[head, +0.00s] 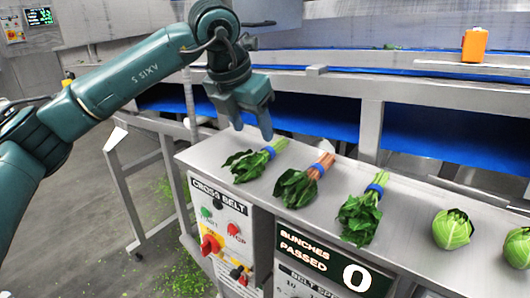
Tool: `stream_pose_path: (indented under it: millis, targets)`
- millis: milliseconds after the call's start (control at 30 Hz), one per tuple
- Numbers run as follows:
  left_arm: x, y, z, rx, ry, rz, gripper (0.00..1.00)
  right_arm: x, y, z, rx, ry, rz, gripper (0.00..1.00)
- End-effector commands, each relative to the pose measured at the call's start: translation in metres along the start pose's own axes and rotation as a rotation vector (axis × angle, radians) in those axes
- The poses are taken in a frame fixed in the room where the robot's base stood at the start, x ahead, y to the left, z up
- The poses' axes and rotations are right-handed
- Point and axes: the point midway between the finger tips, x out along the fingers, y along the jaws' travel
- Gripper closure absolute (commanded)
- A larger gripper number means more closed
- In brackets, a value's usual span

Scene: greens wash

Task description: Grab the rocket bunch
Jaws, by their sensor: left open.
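Three leafy bunches with blue bands lie in a row on a grey metal shelf (325,148). The left bunch (245,164) has green stems and dark, jagged-looking leaves, and looks most like rocket. The middle bunch (297,187) has pinkish-orange stems and broad dark leaves. The right bunch (360,217) has green stems and curly leaves. My left gripper (252,127) points down, open and empty, above and just behind the left bunch, apart from it. My right gripper is not in view.
Two round green heads (453,229) (518,247) sit farther right on the shelf. A blue belt (430,134) runs behind it. A control panel (224,232) and a bunch counter reading 0 (335,262) are on the front. Leaf scraps litter the floor at left.

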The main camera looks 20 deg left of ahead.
Motion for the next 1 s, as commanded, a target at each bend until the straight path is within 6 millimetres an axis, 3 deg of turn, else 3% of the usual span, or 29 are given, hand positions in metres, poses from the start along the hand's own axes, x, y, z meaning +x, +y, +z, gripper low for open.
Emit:
stream_pose_path:
  millis: [100,367,600,933,1000]
  targets:
    - [0.018,0.0,0.0,0.0,0.002,-0.002,0.45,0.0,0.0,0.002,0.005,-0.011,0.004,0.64]
    - [0.037,-0.002,0.001,0.001,0.003,-0.002,0.45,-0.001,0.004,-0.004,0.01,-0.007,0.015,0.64]
    - [0.073,-0.003,0.003,0.001,0.003,-0.003,0.45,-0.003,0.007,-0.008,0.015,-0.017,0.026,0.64]
    - [0.081,-0.003,0.003,0.0,-0.001,-0.002,0.45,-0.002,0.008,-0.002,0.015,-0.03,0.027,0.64]
    - [0.081,-0.003,0.003,0.0,0.0,-0.002,0.51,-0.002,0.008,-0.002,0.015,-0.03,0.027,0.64]
